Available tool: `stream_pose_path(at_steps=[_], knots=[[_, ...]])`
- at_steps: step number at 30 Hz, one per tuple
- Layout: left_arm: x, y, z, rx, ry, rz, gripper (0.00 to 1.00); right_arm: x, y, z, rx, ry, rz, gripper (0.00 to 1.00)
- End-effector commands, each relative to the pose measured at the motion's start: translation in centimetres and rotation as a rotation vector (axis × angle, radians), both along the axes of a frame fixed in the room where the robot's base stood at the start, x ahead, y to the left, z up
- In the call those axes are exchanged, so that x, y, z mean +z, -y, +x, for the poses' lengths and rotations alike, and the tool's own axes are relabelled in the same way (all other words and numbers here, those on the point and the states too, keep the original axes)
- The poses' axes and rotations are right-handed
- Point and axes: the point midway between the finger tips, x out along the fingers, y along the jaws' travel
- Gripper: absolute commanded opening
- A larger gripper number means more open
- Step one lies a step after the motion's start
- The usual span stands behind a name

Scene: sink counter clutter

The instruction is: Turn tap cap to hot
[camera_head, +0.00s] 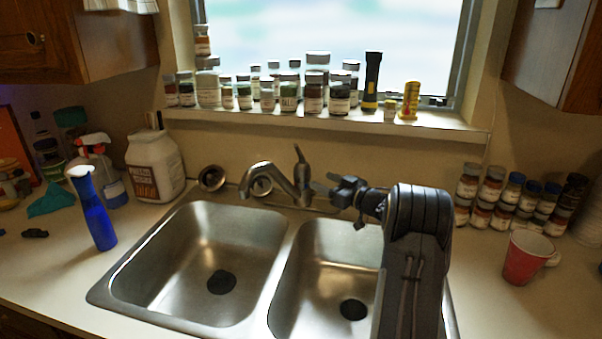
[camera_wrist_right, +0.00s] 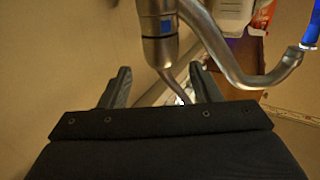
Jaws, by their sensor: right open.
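The metal tap stands behind the double sink, with its curved spout (camera_head: 262,174) reaching left over the basins. Its cap with a thin upright lever (camera_head: 299,160) is on top of the tap body. My right gripper (camera_head: 322,188) is just right of the tap, open and pointing left at it. In the right wrist view, the two fingers (camera_wrist_right: 160,78) are apart, with the silver tap body (camera_wrist_right: 158,52) and a blue mark just ahead. A thin lever-like part shows near the right finger; I cannot tell whether they touch. My left gripper is out of view.
The double sink (camera_head: 275,262) fills the middle. A blue spray bottle (camera_head: 92,208) and white jug (camera_head: 154,168) stand left. A red mug (camera_head: 526,257) and stacked jars (camera_head: 490,188) stand right. Several jars and a flashlight (camera_head: 371,82) line the windowsill.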

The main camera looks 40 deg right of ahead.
Motion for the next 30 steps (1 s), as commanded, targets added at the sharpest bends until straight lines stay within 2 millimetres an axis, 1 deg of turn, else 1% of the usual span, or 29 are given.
stream_pose_path(at_steps=[6,9,12,16,23,24,25,30], knots=[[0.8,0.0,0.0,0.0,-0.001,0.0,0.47,0.2,-0.8,3.6,0.004,0.001,0.0,0.57],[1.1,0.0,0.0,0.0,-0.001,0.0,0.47,0.2,-1.0,5.1,0.004,0.002,0.0,0.57],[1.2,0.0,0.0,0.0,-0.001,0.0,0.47,0.1,-1.1,6.1,0.002,0.002,0.001,0.57],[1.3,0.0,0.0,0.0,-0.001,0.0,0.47,0.1,-1.2,6.9,0.001,0.002,0.001,0.57],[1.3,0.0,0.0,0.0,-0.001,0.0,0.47,0.1,-1.2,7.0,0.0,0.002,0.001,0.57],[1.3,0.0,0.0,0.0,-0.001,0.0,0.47,0.1,-1.2,7.0,0.0,0.002,0.001,0.56],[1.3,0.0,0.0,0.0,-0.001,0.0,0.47,0.1,-1.2,7.0,0.0,0.002,0.001,0.52],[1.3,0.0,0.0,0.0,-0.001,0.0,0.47,0.1,-1.2,6.9,0.0,0.002,0.001,0.3]])
